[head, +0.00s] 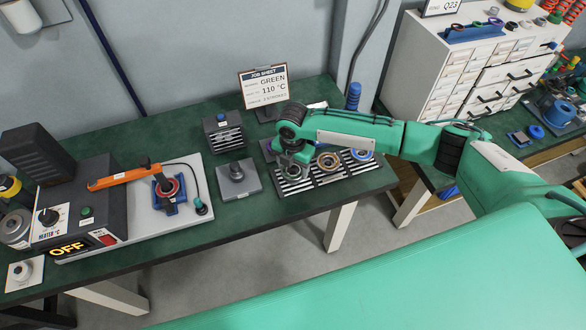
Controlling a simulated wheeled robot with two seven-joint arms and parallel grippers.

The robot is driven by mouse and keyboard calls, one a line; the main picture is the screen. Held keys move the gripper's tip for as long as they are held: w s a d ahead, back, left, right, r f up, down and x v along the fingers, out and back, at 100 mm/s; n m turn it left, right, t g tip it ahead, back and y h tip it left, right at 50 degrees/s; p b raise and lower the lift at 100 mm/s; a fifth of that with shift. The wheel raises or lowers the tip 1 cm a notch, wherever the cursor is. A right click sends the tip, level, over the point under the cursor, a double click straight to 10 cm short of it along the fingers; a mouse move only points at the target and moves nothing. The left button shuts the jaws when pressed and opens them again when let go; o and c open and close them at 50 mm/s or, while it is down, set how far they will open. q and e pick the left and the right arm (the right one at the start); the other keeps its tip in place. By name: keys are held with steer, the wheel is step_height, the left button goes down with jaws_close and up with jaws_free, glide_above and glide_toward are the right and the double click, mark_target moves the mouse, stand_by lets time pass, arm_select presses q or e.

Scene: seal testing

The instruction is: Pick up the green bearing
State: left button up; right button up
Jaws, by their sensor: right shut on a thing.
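My right gripper (293,162) points down over the left section of the striped bearing rack (294,186) on the green table. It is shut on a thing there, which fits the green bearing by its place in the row. The gripper and wrist hide nearly all of that bearing, so its colour and whether it touches the rack cannot be told. A brown-orange ringed bearing (328,162) lies in the middle section and a blue-ringed one (362,154) in the right section. My left gripper is out of view.
The job sheet (264,86) behind reads GREEN, 110 °C. A grey block with a post (237,173) stands left of the rack. A slotted block (223,133) stands behind.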

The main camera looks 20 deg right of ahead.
step_height(320, 180, up, 19)
steer(key=b, duration=0.3)
stand_by(0.3)
